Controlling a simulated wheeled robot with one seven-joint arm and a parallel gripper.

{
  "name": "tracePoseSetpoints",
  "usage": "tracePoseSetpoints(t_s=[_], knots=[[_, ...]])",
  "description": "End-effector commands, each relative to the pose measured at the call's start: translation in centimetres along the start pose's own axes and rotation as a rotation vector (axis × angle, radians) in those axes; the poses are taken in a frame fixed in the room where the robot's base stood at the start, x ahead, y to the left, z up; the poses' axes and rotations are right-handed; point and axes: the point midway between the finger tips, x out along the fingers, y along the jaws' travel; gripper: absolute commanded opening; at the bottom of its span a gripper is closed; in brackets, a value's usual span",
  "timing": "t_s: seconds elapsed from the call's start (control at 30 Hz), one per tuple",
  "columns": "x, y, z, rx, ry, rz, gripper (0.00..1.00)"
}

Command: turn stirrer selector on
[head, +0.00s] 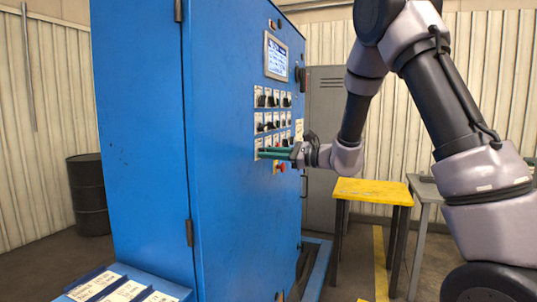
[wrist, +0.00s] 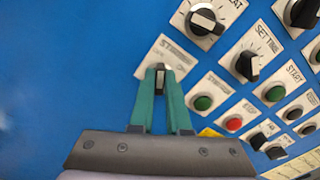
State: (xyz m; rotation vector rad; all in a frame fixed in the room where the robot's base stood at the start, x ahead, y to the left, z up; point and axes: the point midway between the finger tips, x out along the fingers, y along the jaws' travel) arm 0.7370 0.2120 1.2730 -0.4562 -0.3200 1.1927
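The stirrer selector (wrist: 160,78) is a small dark knob with a light pointer on a pale label plate (wrist: 165,57), whose print is only partly readable. My gripper (wrist: 160,82) has its two green fingers on either side of the knob, closed against it. The knob's lower part is hidden between the fingers. In the head view my gripper (head: 262,153) reaches from the right to the lower left of the blue cabinet's control panel. The selector is hidden there behind the fingers.
The blue cabinet (head: 150,130) carries rows of other knobs (head: 268,98) and a screen (head: 276,57). Close to my fingers are a green button (wrist: 203,103), a red button (wrist: 234,124) and another selector (wrist: 247,65). A yellow table (head: 372,191) stands behind my arm.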

Motion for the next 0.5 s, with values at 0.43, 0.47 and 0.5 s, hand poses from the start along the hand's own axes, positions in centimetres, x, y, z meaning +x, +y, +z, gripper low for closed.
tracePoseSetpoints(t_s=[0.43, 0.47, 0.5], knots=[[-0.07, -0.07, -0.03, 0.112, 0.000, -0.001, 0.00], [-0.09, -0.11, -0.05, 0.133, 0.001, -0.001, 0.00], [-0.10, -0.12, -0.06, 0.162, 0.001, -0.001, 0.00]])
